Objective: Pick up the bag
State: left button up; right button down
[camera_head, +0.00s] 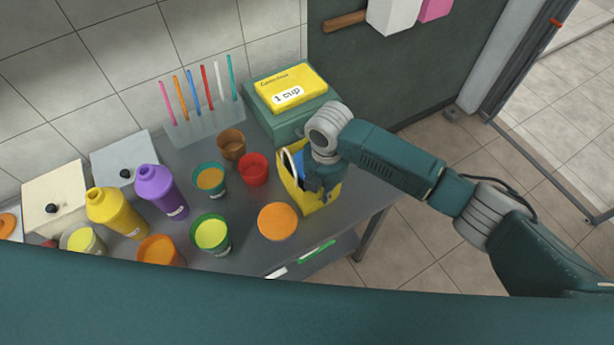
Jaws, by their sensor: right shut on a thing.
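A yellow bag (299,188) with a pale rounded handle and something blue at its opening stands at the right end of the grey table. My right gripper (318,190) reaches down over the bag from the right and is shut on it. The gripper and wrist hide part of the bag's top and right side, so the exact grip point is hidden. I cannot tell whether the bag touches the table. My left gripper is not in view.
The grey table (262,240) holds a red cup (254,169), a brown cup (232,145), an orange-topped container (278,221), green cups and purple (160,191) and yellow bottles (115,211). A yellow box (290,88) sits on a green box behind the bag. Floor is free at right.

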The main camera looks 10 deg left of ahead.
jog(key=shift+w+r, duration=0.1)
jog(key=shift+r, duration=0.15)
jog(key=shift+r, duration=0.2)
notch_tip(320, 180, up, 19)
jog(key=b, duration=0.3)
jog(key=shift+r, duration=0.15)
dwell(0.4)
